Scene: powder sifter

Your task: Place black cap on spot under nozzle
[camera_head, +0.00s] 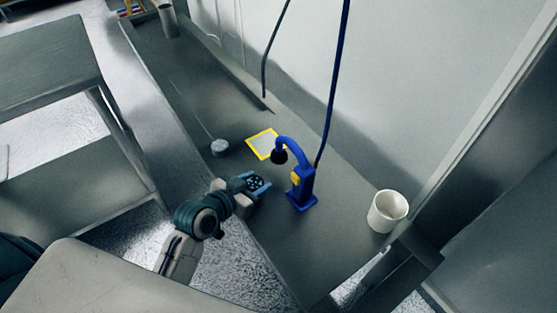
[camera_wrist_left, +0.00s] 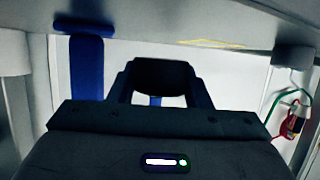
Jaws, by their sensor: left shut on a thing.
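My left gripper (camera_head: 258,183) is shut on the black cap (camera_head: 257,181) at the table's near edge, left of the blue nozzle stand (camera_head: 302,190). In the left wrist view the cap (camera_wrist_left: 163,75) sits between the fingers. The stand has a curved blue neck with a dark nozzle tip (camera_head: 279,157). The yellow-edged square spot (camera_head: 262,144) lies on the table just beyond the tip and apart from my gripper. Its yellow edge also shows in the left wrist view (camera_wrist_left: 217,43), as does the blue stand (camera_wrist_left: 86,70). My right gripper is out of view.
A small grey round object (camera_head: 220,148) stands left of the square. A white cup (camera_head: 388,211) stands at the table's right end, and a grey cup (camera_head: 168,21) at its far end. A blue hose (camera_head: 335,75) rises behind the stand. The dark table (camera_head: 190,100) is mostly clear.

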